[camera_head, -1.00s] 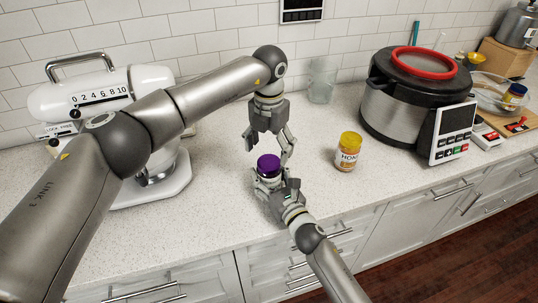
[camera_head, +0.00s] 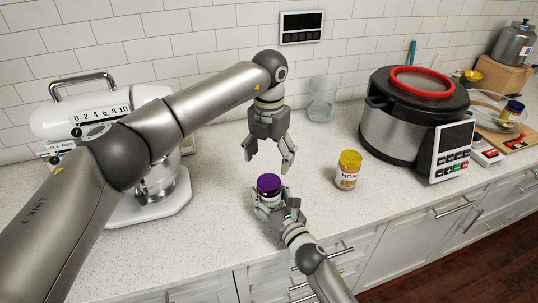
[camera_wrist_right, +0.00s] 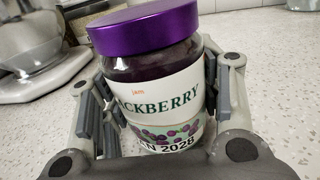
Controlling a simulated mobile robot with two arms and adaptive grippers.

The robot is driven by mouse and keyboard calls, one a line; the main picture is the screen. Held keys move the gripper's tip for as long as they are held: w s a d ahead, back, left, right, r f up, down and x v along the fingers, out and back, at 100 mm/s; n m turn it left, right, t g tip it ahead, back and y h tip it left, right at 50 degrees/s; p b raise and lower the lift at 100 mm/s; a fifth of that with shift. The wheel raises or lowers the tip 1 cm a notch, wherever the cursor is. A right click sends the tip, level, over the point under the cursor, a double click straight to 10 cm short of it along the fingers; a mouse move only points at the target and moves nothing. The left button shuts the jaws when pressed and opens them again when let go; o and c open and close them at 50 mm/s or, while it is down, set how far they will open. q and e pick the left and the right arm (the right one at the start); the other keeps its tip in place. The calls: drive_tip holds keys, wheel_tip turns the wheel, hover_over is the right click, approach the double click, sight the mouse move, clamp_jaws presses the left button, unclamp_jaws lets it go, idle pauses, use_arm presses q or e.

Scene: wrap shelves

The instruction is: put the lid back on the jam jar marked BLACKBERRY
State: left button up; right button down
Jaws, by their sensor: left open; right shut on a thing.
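The BLACKBERRY jam jar stands upright on the counter in the right wrist view (camera_wrist_right: 155,90), its label facing the camera. The purple lid (camera_head: 269,184) sits on top of the jar, and it also shows in the right wrist view (camera_wrist_right: 143,27). There it covers the mouth; I cannot tell how tightly it is seated. My right gripper (camera_head: 270,203) is shut on the jar body, with a finger on each side below the lid. My left gripper (camera_head: 266,158) is open and empty, pointing down above the lid, clear of it.
A yellow-lidded honey jar (camera_head: 347,171) stands to the right. An empty glass jar (camera_head: 321,99) is near the wall. A large cooker (camera_head: 408,118) stands at the right back and a white mixer (camera_head: 110,120) at the left.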

sight(269, 181)
use_arm(q)
wheel_tip(269, 181, down, 8)
drive_tip(key=shift+r, duration=0.25)
drive_tip(key=shift+c, duration=0.4)
drive_tip(key=c, duration=1)
drive_tip(key=o, duration=1.2)
drive_tip(key=shift+r, duration=0.1)
wheel_tip(269, 181, up, 12)
drive_tip(key=shift+f, duration=0.1)
